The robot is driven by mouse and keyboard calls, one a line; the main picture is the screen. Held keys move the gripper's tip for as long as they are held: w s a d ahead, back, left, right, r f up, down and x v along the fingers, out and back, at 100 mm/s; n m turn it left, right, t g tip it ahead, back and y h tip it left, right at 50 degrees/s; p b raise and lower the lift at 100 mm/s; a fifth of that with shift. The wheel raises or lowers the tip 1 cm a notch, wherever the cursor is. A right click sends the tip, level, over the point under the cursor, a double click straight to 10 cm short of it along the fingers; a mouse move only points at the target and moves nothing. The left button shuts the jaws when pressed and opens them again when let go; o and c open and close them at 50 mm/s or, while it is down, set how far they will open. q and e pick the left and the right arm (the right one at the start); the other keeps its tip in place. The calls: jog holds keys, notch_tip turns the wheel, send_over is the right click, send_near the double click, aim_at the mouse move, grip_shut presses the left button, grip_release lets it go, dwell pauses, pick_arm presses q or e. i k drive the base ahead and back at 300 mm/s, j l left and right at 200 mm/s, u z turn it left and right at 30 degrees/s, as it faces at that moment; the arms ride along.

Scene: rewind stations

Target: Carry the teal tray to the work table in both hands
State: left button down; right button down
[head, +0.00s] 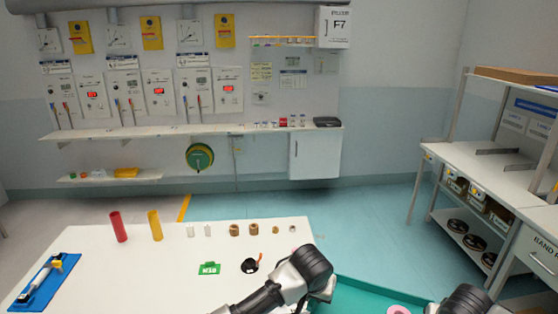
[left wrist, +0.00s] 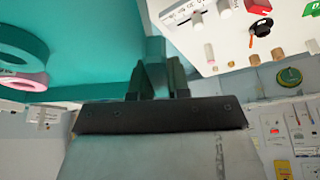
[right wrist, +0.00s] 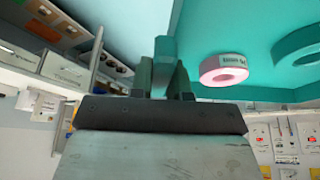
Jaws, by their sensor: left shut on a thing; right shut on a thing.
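The teal tray (head: 372,291) shows at the bottom right of the head view, partly cut off by the frame. It also fills much of the left wrist view (left wrist: 95,80) and the right wrist view (right wrist: 205,25). A pink ring (right wrist: 224,70) with a printed label lies in it, and a teal ring (left wrist: 20,50) shows in the left wrist view. My left gripper (left wrist: 166,78) is shut on one tray wall. My right gripper (right wrist: 172,78) is shut on another part of the wall. A white table (head: 130,270) is left of the tray; its front is out of frame.
The white table bears a red tube (head: 118,227), a yellow tube (head: 155,225), several small spools, a green label piece (head: 209,268) and a blue stand (head: 45,282). A shelved bench (head: 500,185) stands at right. Teal floor (head: 365,225) lies clear between them.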

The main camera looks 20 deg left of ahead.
aim_at(159, 279)
jog(key=j+u, duration=0.2)
jog(key=j, duration=0.25)
jog(key=i+j+u, duration=0.15)
jog(key=j, duration=0.3)
jog(key=j+u, duration=0.2)
jog(key=j, duration=0.25)
jog(key=i+j+u, duration=0.15)
jog(key=j, duration=0.25)
jog(key=i+j+u, duration=0.25)
jog(key=i, duration=0.15)
